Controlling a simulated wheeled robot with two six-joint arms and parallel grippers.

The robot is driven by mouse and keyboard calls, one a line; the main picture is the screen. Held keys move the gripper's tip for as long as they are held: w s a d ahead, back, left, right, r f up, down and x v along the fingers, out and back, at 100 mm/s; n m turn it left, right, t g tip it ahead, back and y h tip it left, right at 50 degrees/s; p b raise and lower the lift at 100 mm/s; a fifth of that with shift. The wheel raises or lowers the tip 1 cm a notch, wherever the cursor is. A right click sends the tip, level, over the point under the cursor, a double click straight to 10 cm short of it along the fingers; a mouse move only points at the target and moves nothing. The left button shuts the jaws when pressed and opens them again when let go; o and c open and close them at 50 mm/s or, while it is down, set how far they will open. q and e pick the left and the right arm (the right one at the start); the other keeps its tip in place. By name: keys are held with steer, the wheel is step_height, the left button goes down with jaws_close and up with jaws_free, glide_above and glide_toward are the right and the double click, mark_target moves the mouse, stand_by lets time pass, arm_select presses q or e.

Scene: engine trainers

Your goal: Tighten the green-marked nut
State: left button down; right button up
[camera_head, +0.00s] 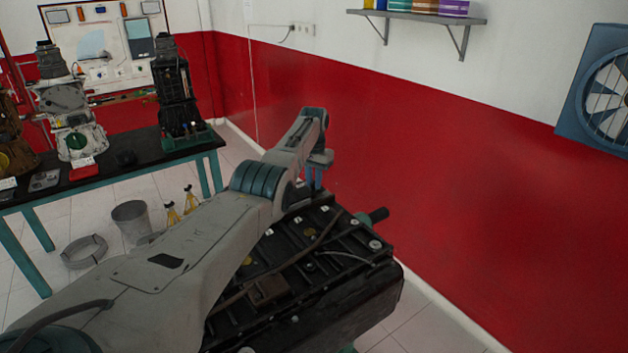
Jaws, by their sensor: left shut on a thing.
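A black engine block (330,285) with ribs, bolts and cables on top lies in front of me at the lower middle. My left arm reaches across it from the lower left. My left gripper (313,180), with bluish fingers pointing down, is at the far end of the engine's top. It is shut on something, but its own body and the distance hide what. No green-marked nut can be made out. A dark teal cylindrical piece (378,215) sticks out at the engine's far right edge, right of the gripper. My right gripper is not in view.
A black-topped bench (130,168) with teal legs stands at the left, carrying several engine parts. A grey bucket (131,217), yellow stands (190,200) and a grey ring (84,250) are on the floor. A red and white wall closes the right side.

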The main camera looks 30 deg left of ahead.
arm_select(q)
steer(key=m, duration=0.5)
steer(key=shift+w+a+r+m, duration=0.1)
steer(key=shift+a+r+m, duration=0.1)
steer(key=shift+r+m, duration=0.1)
steer(key=m, duration=0.4)
steer(key=shift+m, duration=0.7)
steer(key=c, duration=1.4)
jaws_free()
steer(key=shift+o, duration=0.3)
steer(key=shift+a+f, duration=0.15)
steer(key=shift+f, duration=0.1)
